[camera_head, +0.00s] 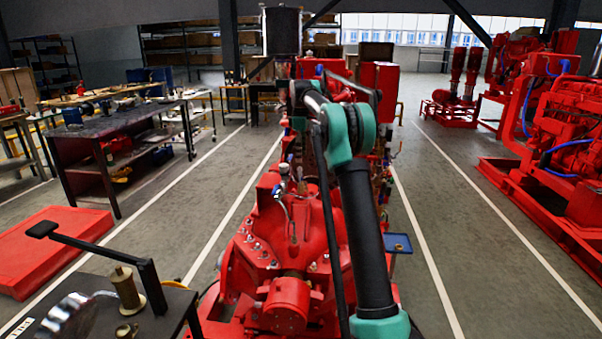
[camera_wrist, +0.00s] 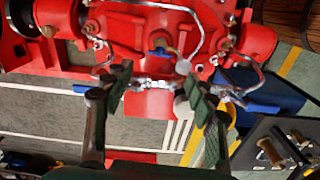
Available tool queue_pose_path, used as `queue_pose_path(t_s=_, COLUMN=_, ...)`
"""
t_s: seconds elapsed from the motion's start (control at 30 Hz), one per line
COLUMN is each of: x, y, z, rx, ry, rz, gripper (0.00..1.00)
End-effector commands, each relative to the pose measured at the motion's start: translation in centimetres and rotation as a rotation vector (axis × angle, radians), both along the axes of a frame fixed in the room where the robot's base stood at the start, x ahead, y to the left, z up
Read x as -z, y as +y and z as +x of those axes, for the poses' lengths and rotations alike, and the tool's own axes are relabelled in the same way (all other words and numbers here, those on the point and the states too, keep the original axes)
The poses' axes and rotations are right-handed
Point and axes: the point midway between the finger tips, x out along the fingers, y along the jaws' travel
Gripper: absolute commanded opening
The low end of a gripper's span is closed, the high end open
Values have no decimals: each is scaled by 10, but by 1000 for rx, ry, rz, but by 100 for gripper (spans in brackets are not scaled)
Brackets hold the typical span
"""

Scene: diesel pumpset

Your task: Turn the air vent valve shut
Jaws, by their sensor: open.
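The red pump (camera_head: 290,245) stands in front of me, with small metal fittings (camera_head: 281,192) on top of its casing. In the wrist view, metal pipes and small valves with blue levers show on the red machine: one lever (camera_wrist: 160,51) at the upper middle, one (camera_wrist: 246,107) at the right and one (camera_wrist: 84,88) at the left. I cannot tell for sure which is the air vent valve. My gripper (camera_wrist: 158,88) is open, its fingers apart, with metal fittings showing between and beyond them. Contact is not visible. In the head view my arm hides part of the machine.
A dark surface with a brass piece (camera_head: 124,290) is at the near left; the brass piece also shows in the wrist view (camera_wrist: 268,150). A red platform (camera_head: 50,250) and a workbench (camera_head: 120,128) stand left. Red machines (camera_head: 565,150) stand right. Floor aisles are clear.

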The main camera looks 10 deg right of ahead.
Motion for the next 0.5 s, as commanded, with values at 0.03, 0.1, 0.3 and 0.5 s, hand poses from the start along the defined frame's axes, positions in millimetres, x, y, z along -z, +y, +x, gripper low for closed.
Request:
queue_pose_path(t_s=0.03, x=11, y=0, z=0, rx=0, ry=0, rz=0, gripper=57)
queue_pose_path(t_s=0.1, x=24, y=0, z=0, rx=0, ry=0, rz=0, gripper=57)
queue_pose_path(t_s=0.3, x=58, y=0, z=0, rx=0, ry=0, rz=0, gripper=57)
queue_pose_path(t_s=0.5, x=77, y=0, z=0, rx=0, ry=0, rz=0, gripper=57)
